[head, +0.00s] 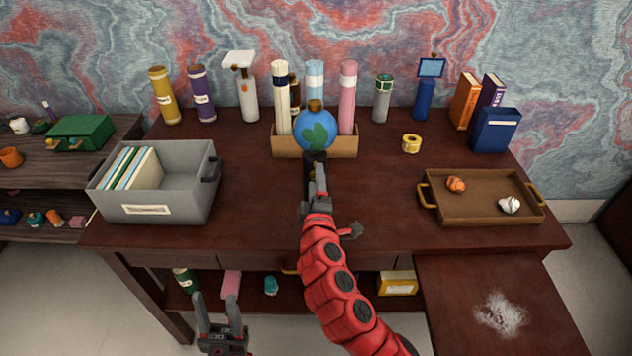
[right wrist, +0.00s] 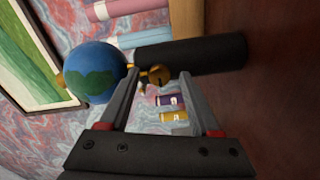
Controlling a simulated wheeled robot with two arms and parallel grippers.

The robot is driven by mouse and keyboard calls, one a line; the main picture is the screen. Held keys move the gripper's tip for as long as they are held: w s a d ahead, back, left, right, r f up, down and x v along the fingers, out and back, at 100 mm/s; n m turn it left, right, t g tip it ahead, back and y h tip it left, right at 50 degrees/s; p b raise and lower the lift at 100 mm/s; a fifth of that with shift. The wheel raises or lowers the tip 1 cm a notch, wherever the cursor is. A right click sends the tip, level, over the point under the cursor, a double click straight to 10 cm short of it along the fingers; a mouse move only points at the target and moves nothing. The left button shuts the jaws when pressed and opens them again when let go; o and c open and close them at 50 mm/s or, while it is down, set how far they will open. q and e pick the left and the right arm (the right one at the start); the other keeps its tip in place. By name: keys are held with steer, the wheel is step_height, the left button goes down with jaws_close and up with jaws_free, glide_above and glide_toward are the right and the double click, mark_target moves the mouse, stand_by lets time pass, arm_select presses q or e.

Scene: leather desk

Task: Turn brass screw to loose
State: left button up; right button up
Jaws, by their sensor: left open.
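The brass screw (right wrist: 158,75) shows in the right wrist view beside a black post (right wrist: 200,57), between the fingertips of my right gripper (right wrist: 160,72). The fingers are apart, with a visible gap on each side of the screw; I see no clear contact. A blue and green globe (head: 315,131) stands at the desk's middle; it also shows in the right wrist view (right wrist: 95,72). In the head view my right gripper (head: 316,172) is just in front of the globe and hides the screw. My left gripper (head: 214,298) is open and empty, low in front of the desk.
A wooden box (head: 288,147) with rolls stands behind the globe. A grey bin (head: 160,205) with folders is at left, and a brown tray (head: 480,208) with two crumpled balls at right. A tape roll (head: 411,143) lies behind the tray. Bare desk lies either side of my right arm.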

steer(key=shift+s, duration=0.15)
steer(key=s+p, duration=0.1)
steer(key=s, duration=1.6)
steer(key=shift+d+p, duration=0.35)
